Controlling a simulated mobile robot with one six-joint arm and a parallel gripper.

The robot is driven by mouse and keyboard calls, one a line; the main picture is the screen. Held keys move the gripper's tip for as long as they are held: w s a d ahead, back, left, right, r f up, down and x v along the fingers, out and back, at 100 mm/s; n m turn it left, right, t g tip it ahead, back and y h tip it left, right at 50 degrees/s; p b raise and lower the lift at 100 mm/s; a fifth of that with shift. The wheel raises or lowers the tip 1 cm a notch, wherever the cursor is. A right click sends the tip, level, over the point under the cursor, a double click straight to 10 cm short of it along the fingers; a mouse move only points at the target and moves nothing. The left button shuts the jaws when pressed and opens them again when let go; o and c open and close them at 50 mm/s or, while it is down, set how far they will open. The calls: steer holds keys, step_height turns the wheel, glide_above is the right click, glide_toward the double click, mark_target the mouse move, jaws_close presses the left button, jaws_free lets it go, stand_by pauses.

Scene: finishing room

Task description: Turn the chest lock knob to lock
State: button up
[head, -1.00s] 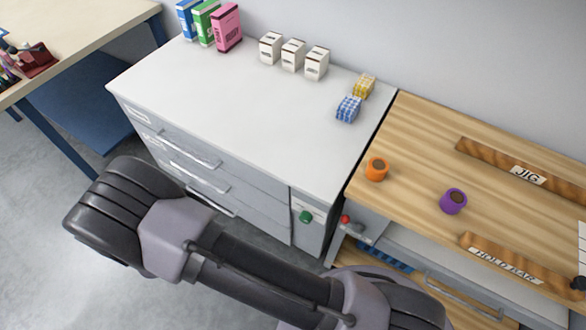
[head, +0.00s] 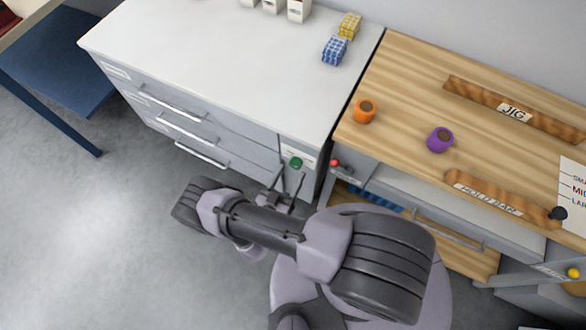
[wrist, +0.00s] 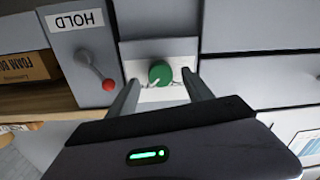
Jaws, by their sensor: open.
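The chest (head: 215,75) is a grey drawer unit with a white top. Its green round lock knob (head: 296,163) sits on a pale plate at the upper right of its front. In the wrist view the knob (wrist: 160,73) is near the middle, with small marks on the plate around it. My gripper (wrist: 160,78) is open and empty, its two fingers reaching toward the plate on either side of the knob, with gaps to it. In the head view my gripper (head: 288,184) is just below the knob. I cannot tell which mark the knob points to.
A wooden-topped bench (head: 400,110) adjoins the chest on the right, with an orange roll (head: 364,111) and a purple roll (head: 440,140) on it. A red-tipped lever (wrist: 108,84) on a HOLD panel is close beside the knob. Open floor (head: 90,230) lies left.

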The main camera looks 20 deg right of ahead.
mark_target(296, 163)
steer(key=shift+x, duration=1.35)
steer(key=shift+c, duration=0.5)
jaws_close()
